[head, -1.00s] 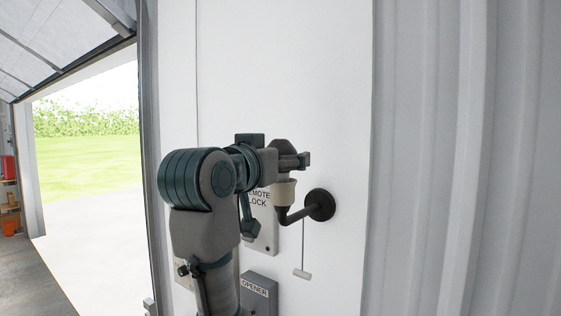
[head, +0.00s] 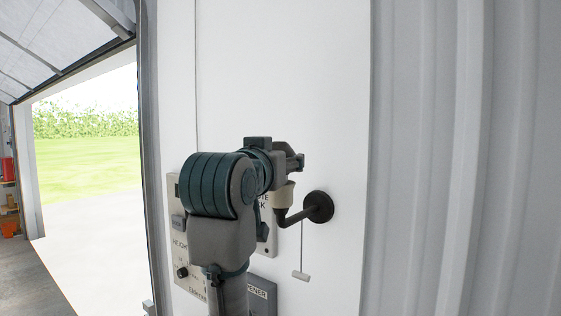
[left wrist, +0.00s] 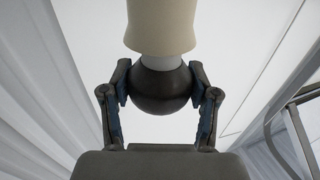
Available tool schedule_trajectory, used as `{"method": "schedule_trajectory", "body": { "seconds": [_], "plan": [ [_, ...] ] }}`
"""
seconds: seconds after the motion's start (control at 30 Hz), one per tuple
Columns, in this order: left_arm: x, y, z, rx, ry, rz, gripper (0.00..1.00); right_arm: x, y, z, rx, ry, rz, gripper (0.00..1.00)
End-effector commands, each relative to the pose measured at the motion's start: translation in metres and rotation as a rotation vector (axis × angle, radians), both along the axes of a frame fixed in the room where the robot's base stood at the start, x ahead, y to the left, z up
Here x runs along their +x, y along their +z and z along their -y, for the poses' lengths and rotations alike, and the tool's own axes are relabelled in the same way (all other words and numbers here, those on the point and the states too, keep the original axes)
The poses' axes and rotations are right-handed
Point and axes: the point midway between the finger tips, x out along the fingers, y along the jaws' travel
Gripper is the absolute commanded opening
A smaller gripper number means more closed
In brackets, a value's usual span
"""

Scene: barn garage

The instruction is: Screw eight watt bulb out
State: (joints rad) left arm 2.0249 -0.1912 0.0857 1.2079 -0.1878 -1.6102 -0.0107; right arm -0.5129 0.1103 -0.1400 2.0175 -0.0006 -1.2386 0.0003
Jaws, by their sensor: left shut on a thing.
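The dark round bulb (left wrist: 162,92) sits at the mouth of the cream lamp socket (left wrist: 160,28) in the left wrist view, touching it or partly inside it. My left gripper (left wrist: 160,85) has one finger on each side of the bulb and is shut on it. In the head view the gripper (head: 291,163) is just above the socket (head: 283,194) and hides most or all of the bulb. The socket stands on a dark bent lamp arm (head: 297,216) fixed to the wall by a round base (head: 319,206). My right gripper is not in view.
A pull cord with a pale handle (head: 300,276) hangs below the lamp. A control panel (head: 190,260), an opener box (head: 262,294) and a partly hidden sign (head: 271,240) are on the wall behind and below my arm. The wall above the lamp is bare.

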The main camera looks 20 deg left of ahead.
Motion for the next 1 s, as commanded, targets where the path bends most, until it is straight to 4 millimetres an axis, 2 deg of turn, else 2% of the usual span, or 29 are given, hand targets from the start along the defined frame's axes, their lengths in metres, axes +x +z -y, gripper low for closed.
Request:
{"method": "schedule_trajectory", "body": {
  "seconds": [0.1, 0.4, 0.77, 0.8, 0.87, 0.9, 1.0],
  "plan": [
    [0.001, 0.002, 0.001, 0.004, 0.134, -0.004, 0.40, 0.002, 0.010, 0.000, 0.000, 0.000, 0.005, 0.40],
    [0.001, 0.001, 0.000, 0.001, 0.350, -0.005, 0.40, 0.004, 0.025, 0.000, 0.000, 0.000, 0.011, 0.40],
    [0.001, -0.001, 0.000, -0.001, 0.398, -0.003, 0.40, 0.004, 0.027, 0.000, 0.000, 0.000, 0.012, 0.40],
    [0.001, -0.001, 0.000, -0.001, 0.397, -0.003, 0.67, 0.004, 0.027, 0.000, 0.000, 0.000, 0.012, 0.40],
    [0.001, -0.001, 0.000, -0.001, 0.397, -0.003, 0.82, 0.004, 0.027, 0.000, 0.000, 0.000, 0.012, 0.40],
    [0.001, -0.001, 0.000, -0.001, 0.397, -0.003, 0.89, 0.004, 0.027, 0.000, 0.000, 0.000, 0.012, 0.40],
    [0.001, 0.000, 0.000, -0.001, 0.397, -0.003, 0.89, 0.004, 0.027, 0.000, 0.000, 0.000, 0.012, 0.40]
  ]
}}
